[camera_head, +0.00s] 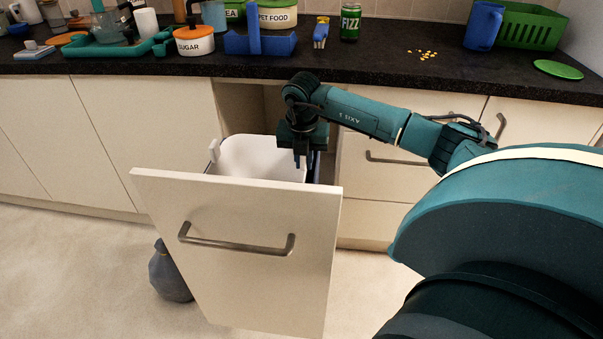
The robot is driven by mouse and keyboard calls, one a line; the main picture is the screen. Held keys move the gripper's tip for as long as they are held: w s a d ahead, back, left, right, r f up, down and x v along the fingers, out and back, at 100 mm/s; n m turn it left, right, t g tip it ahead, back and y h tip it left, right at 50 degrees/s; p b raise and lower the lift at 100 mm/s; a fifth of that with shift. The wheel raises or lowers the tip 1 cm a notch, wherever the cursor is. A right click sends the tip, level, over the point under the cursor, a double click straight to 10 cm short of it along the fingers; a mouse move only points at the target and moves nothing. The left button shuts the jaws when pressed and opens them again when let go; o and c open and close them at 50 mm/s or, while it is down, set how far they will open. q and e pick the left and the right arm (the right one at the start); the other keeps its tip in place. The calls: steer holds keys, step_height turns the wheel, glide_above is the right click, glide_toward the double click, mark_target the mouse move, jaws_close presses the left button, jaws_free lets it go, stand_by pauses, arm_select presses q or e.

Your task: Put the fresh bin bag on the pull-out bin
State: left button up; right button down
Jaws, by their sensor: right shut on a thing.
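The pull-out bin's white drawer front (238,250) stands pulled out from the cupboards. Behind it is the bin's white, rounded inside (258,155); I cannot tell liner from bin wall there. My right gripper (304,160) points down at the bin's right rear side, partly hidden behind the top of the drawer front. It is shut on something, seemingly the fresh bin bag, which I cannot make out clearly. A narrow blue piece shows beside the fingers. My left gripper is not in view.
A grey, tied, full-looking bag (168,275) stands on the floor left of the drawer. Floor at left is clear.

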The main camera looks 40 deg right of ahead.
step_height(320, 180, down, 4)
steer(key=shift+r, duration=0.1)
steer(key=shift+b, duration=0.3)
steer(key=c, duration=1.7)
jaws_free()
